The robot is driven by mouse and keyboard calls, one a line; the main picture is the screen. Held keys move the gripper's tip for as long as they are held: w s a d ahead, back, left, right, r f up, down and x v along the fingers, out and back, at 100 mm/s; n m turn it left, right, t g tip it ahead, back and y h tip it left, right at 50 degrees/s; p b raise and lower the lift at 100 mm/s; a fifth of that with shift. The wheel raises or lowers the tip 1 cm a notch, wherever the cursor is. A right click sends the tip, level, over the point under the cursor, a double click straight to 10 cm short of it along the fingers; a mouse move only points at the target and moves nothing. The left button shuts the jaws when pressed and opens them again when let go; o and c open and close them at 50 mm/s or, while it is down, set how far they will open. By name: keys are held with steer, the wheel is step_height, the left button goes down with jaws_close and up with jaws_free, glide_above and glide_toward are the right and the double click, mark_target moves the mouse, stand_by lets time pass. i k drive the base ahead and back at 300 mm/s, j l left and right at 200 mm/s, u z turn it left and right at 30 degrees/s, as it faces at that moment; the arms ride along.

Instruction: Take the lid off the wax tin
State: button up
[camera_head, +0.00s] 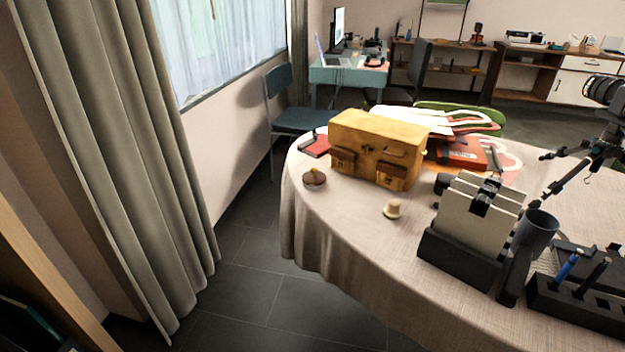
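A small round brown container (314,180) with a yellowish knob on top stands near the left edge of the table. It looks like the wax tin with its lid on, but it is too small to be sure. A small beige stub-shaped object (392,209) stands apart from it, to the right and closer to me. My gripper is not in view.
The round table (350,230) has a cream cloth. A tan leather bag (378,145) stands just behind the brown container, with a red notebook (315,146) to its left. A black card holder (458,258), a grey cup (538,230) and a tripod (600,150) crowd the right. The front left is clear.

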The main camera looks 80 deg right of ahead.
mark_target(312, 177)
steer(key=z, duration=1.25)
steer(key=i+l+z, duration=0.15)
steer(key=i+l, duration=0.35)
steer(key=i+l+z, duration=0.15)
steer(key=i+l, duration=0.3)
steer(key=i, duration=0.1)
